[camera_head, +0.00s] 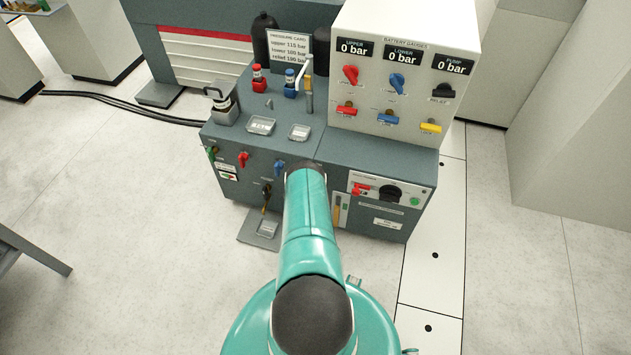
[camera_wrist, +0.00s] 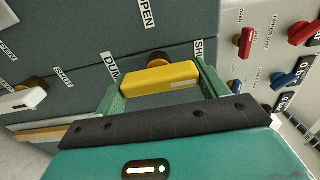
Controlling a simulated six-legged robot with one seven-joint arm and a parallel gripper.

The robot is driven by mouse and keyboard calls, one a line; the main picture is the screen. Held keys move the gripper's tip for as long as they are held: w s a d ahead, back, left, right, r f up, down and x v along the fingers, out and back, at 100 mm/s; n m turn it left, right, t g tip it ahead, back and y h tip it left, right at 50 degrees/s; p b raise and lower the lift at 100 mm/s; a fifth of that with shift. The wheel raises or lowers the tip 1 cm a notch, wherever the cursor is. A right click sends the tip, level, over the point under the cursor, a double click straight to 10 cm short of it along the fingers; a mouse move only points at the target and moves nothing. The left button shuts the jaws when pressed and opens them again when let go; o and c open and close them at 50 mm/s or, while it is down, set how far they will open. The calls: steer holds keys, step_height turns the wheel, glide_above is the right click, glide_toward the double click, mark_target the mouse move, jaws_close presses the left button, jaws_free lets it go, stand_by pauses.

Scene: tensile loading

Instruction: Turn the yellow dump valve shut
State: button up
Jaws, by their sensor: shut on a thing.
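The yellow dump valve handle (camera_wrist: 160,78) is a short yellow bar on a brass hub (camera_wrist: 157,62), in the middle of the wrist view. My gripper (camera_wrist: 158,86) is shut on it, with one green finger at each end of the bar. The bar lies crosswise in the picture, near the DUMP label (camera_wrist: 112,68) on its left and a SHUT label (camera_wrist: 199,48) on its right. An OPEN label (camera_wrist: 147,13) is above. In the head view my arm hides the gripper, and I cannot make out this handle.
A white handle (camera_wrist: 24,101) is to the left in the wrist view. A red lever (camera_wrist: 245,42) and blue lever (camera_wrist: 285,80) are at right. In the head view, the gauge panel (camera_head: 398,78) stands above the grey console (camera_head: 240,140). Floor is clear at right.

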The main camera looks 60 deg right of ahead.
steer(key=shift+a, duration=0.1)
stand_by(0.3)
steer(key=o, duration=1)
steer(key=a, duration=0.4)
steer(key=s+a, duration=0.1)
steer(key=a, duration=0.4)
steer(key=s+a, duration=0.1)
steer(key=a, duration=0.3)
steer(key=shift+a, duration=0.3)
